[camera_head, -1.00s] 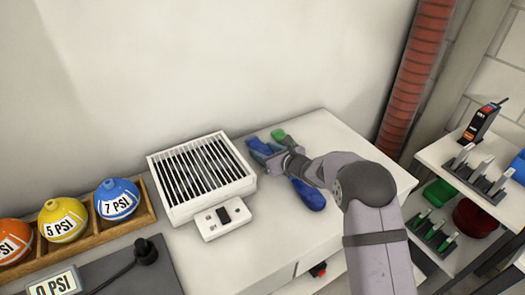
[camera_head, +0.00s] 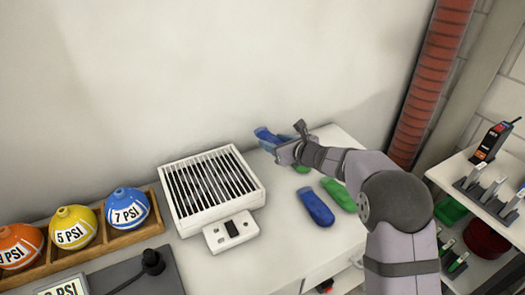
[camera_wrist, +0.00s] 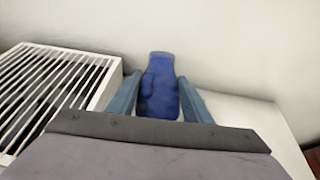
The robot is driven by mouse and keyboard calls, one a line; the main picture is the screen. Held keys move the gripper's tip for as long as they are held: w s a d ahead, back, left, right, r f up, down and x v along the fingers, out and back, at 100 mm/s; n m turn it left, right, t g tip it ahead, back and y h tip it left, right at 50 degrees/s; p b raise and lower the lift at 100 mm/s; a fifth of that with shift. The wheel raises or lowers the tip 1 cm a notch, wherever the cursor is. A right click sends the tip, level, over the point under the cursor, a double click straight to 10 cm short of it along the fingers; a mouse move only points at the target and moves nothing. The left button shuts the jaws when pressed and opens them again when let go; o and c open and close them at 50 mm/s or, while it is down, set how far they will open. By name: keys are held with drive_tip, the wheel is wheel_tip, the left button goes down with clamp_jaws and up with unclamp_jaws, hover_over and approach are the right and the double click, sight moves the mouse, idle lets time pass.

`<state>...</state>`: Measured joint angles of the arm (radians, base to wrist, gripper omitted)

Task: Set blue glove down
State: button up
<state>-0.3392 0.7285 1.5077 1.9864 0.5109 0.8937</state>
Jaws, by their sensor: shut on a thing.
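My gripper (camera_head: 277,145) is shut on a blue glove (camera_head: 264,136) near the back wall, above the far part of the white tabletop (camera_head: 350,236). In the wrist view the blue glove (camera_wrist: 160,88) stands between the two fingers, its fingertip end pointing away from me. Its lower end is hidden by my gripper body. I cannot tell how high it is above the tabletop. A second blue glove (camera_head: 316,208) lies on the tabletop, closer to the front.
A green glove (camera_head: 339,194) lies beside the second blue glove. A white slatted box (camera_head: 212,188) stands to the left and also shows in the wrist view (camera_wrist: 60,85). A shelf (camera_head: 470,185) with tools is at the right. Bare tabletop shows around the gloves.

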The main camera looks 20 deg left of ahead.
drive_tip(key=s+a+r+n+g+y+p, duration=0.1)
drive_tip(key=s+a+r+n+g+p, duration=0.1)
drive_tip(key=s+a+r, duration=0.35)
drive_tip(key=s+a+r+n+g+y+p, duration=0.25)
drive_tip(key=s+a, duration=0.35)
drive_tip(key=a, duration=0.4)
drive_tip(key=n+g, duration=0.4)
drive_tip(key=g, duration=0.1)
hover_over(194, 186)
drive_tip(key=shift+f+b, duration=0.3)
drive_tip(key=shift+f, duration=4.65)
drive_tip(key=shift+f, duration=0.15)
drive_tip(key=o, duration=1.1)
drive_tip(key=shift+c, duration=0.2)
